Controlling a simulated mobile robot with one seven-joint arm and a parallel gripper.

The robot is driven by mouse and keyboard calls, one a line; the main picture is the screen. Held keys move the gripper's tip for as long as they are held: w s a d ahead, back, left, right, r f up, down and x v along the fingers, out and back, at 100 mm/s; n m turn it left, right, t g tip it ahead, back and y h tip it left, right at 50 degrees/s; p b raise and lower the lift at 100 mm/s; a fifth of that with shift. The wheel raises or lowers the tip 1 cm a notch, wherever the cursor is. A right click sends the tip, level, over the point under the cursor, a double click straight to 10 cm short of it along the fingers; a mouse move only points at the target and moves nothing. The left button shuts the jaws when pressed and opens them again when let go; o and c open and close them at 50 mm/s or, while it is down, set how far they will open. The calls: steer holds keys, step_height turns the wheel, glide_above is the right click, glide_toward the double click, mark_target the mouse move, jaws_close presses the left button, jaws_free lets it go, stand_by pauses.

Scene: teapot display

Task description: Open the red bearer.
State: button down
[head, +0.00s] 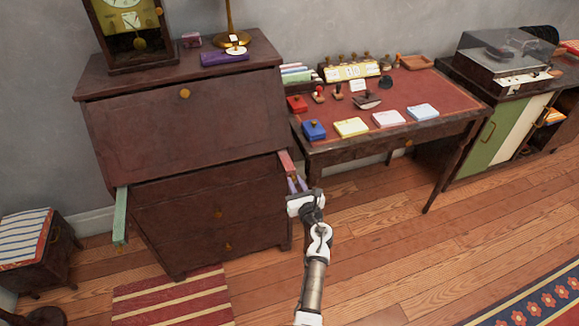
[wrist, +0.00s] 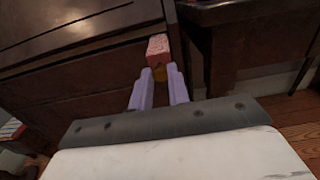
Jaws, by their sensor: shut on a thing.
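The red bearer (head: 286,162) is a narrow bar at the right side of the dark wooden bureau (head: 190,125), sticking out part way from below the closed slanted front. The fingertips partly hide the knob. The green bearer (head: 120,216) sticks out at the bureau's left side.
A writing table (head: 440,118) with stamps and coloured pads stands close on the right. A clock (head: 128,28) and a brass lamp (head: 230,30) stand on the bureau. A striped stool (head: 25,240) is at left. Striped rug (head: 172,300) and open wooden floor (head: 400,235) lie in front.

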steer(key=v, duration=1)
steer(key=shift+p, duration=0.4)
steer(key=c, duration=1.4)
jaws_free()
steer(key=shift+o, duration=0.2)
steer(key=shift+s, duration=0.1)
